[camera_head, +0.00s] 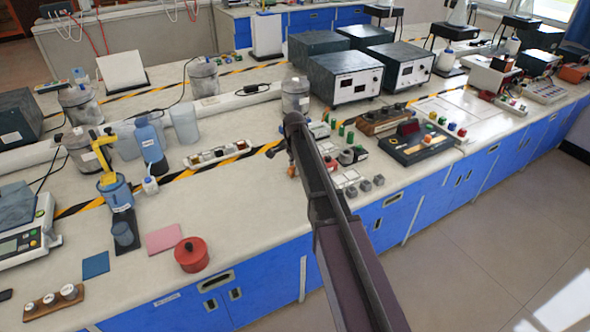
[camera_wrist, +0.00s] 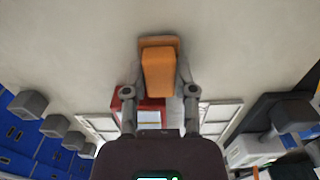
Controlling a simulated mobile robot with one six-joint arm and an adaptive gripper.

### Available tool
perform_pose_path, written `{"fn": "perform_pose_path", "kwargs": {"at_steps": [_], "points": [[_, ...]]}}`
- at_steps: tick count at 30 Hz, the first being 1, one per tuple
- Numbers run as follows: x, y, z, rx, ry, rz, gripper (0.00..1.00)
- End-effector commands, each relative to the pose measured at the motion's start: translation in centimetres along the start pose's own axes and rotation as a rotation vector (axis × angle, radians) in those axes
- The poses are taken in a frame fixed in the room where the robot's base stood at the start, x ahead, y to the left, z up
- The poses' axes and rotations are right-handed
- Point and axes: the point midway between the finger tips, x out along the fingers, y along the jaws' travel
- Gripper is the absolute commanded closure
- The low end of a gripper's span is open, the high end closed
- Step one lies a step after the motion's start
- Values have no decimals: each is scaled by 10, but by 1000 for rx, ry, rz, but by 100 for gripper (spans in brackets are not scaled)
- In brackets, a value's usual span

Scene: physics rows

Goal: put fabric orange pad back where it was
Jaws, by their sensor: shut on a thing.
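The orange pad (camera_wrist: 159,72) is between the two fingertips of my gripper (camera_wrist: 160,85) in the wrist view. My gripper is shut on it, with the pale bench top beyond. In the head view a small bit of orange (camera_head: 292,172) shows at the end of my arm, and my gripper (camera_head: 287,160) is mostly hidden behind the arm. A pink pad (camera_head: 163,239) and a blue pad (camera_head: 96,265) lie flat on the bench at the left. I cannot tell whether the orange pad touches the bench.
Grey blocks (camera_head: 365,185) and small electrical parts are close to the right of my gripper. A power strip (camera_head: 218,152) lies to the left behind. The bench (camera_head: 250,205) is clear between the red pot and my arm.

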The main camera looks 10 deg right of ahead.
Motion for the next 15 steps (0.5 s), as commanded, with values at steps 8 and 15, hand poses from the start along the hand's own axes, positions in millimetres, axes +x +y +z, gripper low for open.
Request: {"fn": "perform_pose_path", "kwargs": {"at_steps": [8, 15], "points": [[4, 0, 0, 0, 0, 0, 100], [3, 0, 0, 0, 0, 0, 30]]}}
